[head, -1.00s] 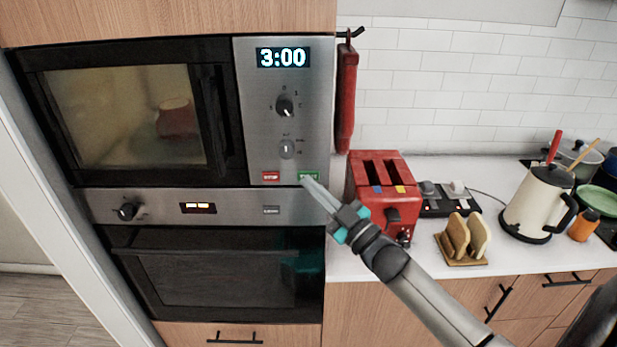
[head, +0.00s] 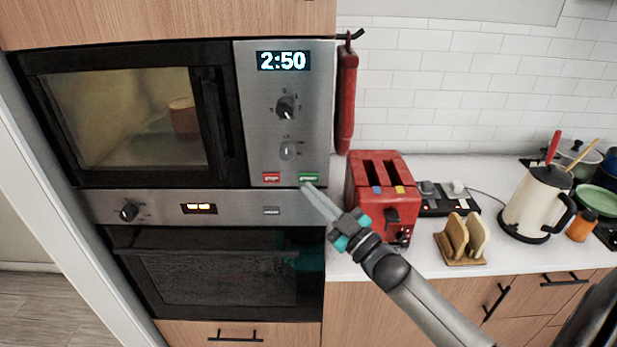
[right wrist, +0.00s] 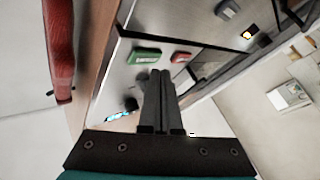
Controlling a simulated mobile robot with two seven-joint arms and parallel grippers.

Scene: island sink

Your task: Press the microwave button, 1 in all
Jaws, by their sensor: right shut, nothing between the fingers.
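The microwave (head: 242,80) is built into the wall cabinet, its door closed and its window lit, with a reddish mug (head: 184,117) inside. Its display (head: 283,61) reads 2:50. A red button (head: 271,177) and a green button (head: 309,177) sit at the bottom of its panel. My right gripper (head: 307,188) is shut and empty, its tips just below the green button in the head view. In the right wrist view the shut fingers (right wrist: 160,75) point toward the panel, near the green button (right wrist: 147,55); contact cannot be told. My left gripper is not in view.
An oven (head: 215,270) is below the microwave. A red toaster (head: 380,185) stands close right of my right gripper, and a red cloth (head: 346,100) hangs beside the panel. A toast rack (head: 462,240) and a kettle (head: 538,200) stand farther right on the counter.

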